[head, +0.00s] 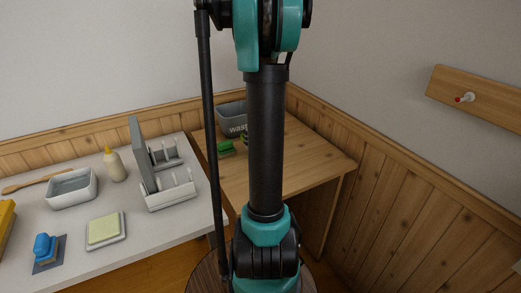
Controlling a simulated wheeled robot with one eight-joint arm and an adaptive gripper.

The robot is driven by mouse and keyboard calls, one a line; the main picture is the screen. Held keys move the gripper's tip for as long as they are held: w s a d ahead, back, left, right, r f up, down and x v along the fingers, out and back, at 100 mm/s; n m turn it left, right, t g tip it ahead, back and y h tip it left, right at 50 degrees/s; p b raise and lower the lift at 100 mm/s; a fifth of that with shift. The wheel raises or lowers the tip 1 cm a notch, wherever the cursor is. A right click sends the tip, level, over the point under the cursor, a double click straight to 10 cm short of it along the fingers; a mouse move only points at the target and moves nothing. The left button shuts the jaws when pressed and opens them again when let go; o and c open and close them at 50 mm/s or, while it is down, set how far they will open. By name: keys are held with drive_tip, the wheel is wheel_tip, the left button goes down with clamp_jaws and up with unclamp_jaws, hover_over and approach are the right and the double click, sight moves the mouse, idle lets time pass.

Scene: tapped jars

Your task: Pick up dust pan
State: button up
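I cannot make out a clear dust pan in the head view. A green object (226,148) lies on the wooden table (312,152), partly near my arm; it is too small to tell what it is. A blue-handled thing with a dark flat base (46,249) stands at the front left of the pale table (160,238); I cannot tell what it is either. My arm rises through the middle of the view and hides part of the wooden table. My gripper is out of view.
A grey lettered bin (231,113) stands at the wooden table's back. The pale table holds a white basin (72,187), a bottle (115,165), a rack (170,194) and a yellowish pad (103,230). A wall peg board (490,101) is right. The wooden table's right side is clear.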

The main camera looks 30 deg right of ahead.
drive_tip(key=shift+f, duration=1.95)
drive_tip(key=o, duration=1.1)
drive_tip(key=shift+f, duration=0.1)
